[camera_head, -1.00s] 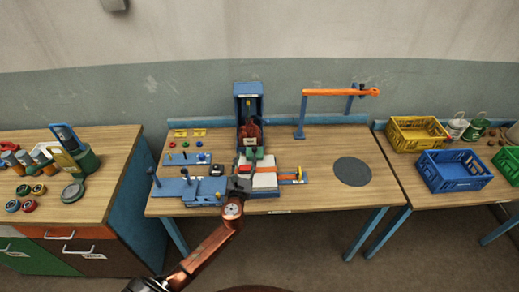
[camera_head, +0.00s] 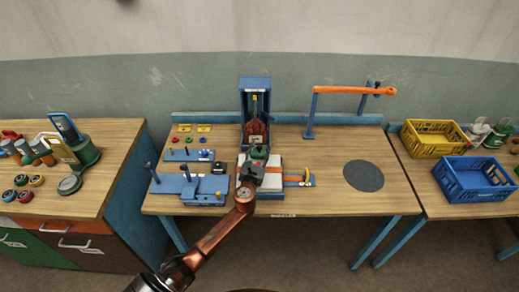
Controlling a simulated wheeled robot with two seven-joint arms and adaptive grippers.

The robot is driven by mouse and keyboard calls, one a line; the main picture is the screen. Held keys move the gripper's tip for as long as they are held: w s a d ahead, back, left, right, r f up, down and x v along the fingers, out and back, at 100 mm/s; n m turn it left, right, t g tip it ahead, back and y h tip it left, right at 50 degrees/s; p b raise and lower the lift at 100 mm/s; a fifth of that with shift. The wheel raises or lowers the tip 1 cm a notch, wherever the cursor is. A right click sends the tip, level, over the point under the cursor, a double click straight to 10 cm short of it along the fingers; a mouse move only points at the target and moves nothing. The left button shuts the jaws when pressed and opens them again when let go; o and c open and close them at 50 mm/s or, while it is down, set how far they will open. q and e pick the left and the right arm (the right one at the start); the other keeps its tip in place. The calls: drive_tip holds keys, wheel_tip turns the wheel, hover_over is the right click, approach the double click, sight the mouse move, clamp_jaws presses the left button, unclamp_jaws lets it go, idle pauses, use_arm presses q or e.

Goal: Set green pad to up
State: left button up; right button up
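The green pad (camera_head: 259,152) seems to be the small green piece at the foot of the blue upright frame (camera_head: 256,88), at the back of the middle table. A dark red-brown thing stands inside that frame just behind it. A white block or sack (camera_head: 268,180) with an orange band (camera_head: 296,180) lies in front. My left gripper (camera_head: 252,167) is over the back left of the white block, close in front of the green piece. It partly hides both, and contact is unclear. Its fingers are too small and dark to read. My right gripper is not in view.
A blue fixture (camera_head: 190,190) with posts stands at the table's left. An orange bar (camera_head: 352,90) on blue posts spans the back right. The table is clear around the dark round mat (camera_head: 363,175). Yellow (camera_head: 432,138) and blue (camera_head: 474,179) crates stand at right.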

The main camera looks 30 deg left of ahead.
use_arm(q)
drive_tip(key=shift+w+a, duration=0.2)
drive_tip(key=shift+w, duration=0.05)
drive_tip(key=shift+c, duration=0.6)
clamp_jaws()
